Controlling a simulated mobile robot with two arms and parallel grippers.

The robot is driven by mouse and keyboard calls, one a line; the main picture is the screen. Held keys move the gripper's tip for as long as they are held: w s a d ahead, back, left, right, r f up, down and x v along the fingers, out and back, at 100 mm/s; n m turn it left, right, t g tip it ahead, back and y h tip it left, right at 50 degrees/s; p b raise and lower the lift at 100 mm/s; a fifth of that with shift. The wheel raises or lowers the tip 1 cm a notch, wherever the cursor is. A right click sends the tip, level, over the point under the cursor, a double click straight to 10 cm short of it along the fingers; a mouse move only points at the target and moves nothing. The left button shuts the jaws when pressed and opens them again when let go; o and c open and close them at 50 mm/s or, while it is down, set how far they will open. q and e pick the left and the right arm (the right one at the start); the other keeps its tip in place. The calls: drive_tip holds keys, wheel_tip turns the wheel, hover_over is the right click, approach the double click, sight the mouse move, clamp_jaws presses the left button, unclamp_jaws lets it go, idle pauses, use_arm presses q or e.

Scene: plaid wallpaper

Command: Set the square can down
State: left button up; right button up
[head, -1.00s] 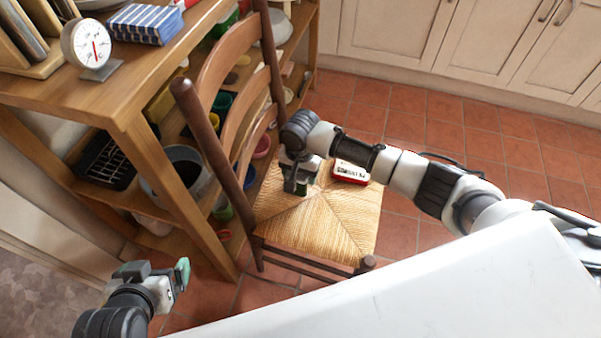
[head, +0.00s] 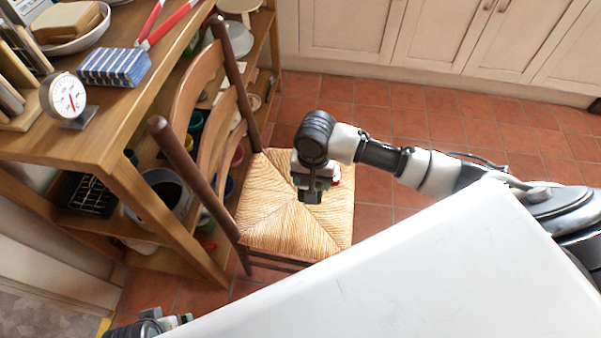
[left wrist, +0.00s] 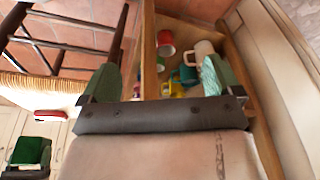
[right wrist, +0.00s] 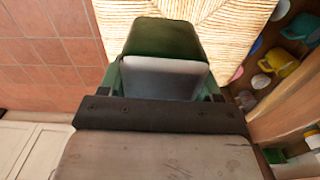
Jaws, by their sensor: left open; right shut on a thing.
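My right gripper (head: 308,198) is shut on a dark green square can (right wrist: 160,38) with a grey face, above the woven chair seat (head: 265,215). The can's grey face is toward the wrist camera, between the fingers. In the left wrist view the can (left wrist: 30,152) shows a gap from the seat. A red and white tin (left wrist: 50,115) is on the seat; in the head view my right gripper partly hides it (head: 334,174). My left gripper (left wrist: 158,85) is open and empty, low beside the shelf; its tip just shows in the head view.
The chair's back (head: 190,170) stands against a wooden shelf unit (head: 130,170) holding cups and pots. A dial scale (head: 66,97), blue striped box (head: 114,67) and red-handled tool are on its top. The seat's front part is bare. Tiled floor (head: 400,110) lies beyond.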

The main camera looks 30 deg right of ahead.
drive_tip(key=shift+s+d+r, duration=0.25)
drive_tip(key=shift+s+r, duration=0.05)
drive_tip(key=w+r+n, duration=0.1)
drive_tip(key=r, duration=0.1)
drive_tip(key=w+a+r+n, duration=0.1)
drive_tip(key=r, duration=0.2)
drive_tip(key=w+r, duration=0.1)
drive_tip(key=r, duration=0.1)
drive_tip(key=shift+a+r+n, duration=0.35)
drive_tip(key=shift+n, duration=0.05)
use_arm(q)
drive_tip(key=s+f+g+p, duration=0.1)
drive_tip(key=s+f+p, duration=0.5)
drive_tip(key=f+p, duration=0.45)
drive_tip(key=s+a+f+g+p, duration=0.1)
drive_tip(key=s+a+f+p, duration=0.1)
drive_tip(key=s+p, duration=0.7)
drive_tip(key=s+a, duration=0.1)
drive_tip(key=s, duration=0.3)
use_arm(e)
drive_tip(key=s+r+n, duration=0.2)
drive_tip(key=s+r, duration=0.1)
drive_tip(key=r, duration=1)
drive_tip(key=s+a+r+n, duration=0.1)
drive_tip(key=s+r, duration=0.3)
drive_tip(key=r, duration=0.9)
drive_tip(key=shift+s+r+n, duration=0.15)
drive_tip(key=shift+s+n, duration=0.1)
drive_tip(key=shift+n, duration=0.45)
